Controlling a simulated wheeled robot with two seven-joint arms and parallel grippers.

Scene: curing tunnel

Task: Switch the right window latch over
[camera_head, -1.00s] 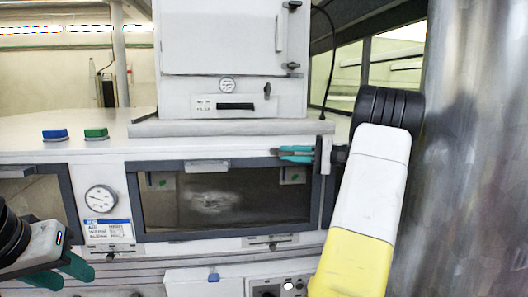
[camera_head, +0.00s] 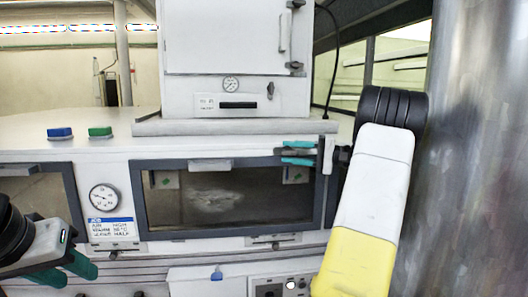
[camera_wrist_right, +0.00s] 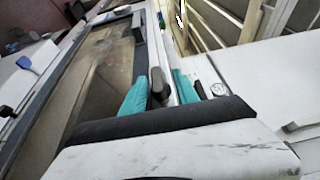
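The right window latch (camera_wrist_right: 158,82) is a dark grey lever at the window frame's edge in the right wrist view. My right gripper (camera_head: 298,153) is at the upper right corner of the dark-framed window (camera_head: 226,237) in the head view. In the right wrist view its teal fingers (camera_wrist_right: 160,92) are apart, one on each side of the latch. I cannot tell whether they touch it. The latch is mostly hidden behind the gripper in the head view. My left gripper (camera_head: 70,270) is open and empty at the lower left.
A white cabinet (camera_head: 236,45) stands on top of the machine. A blue button (camera_head: 60,133) and a green button (camera_head: 100,132) sit to its left. A pressure gauge (camera_head: 103,198) is left of the window. A grey metal column (camera_head: 480,150) fills the right side.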

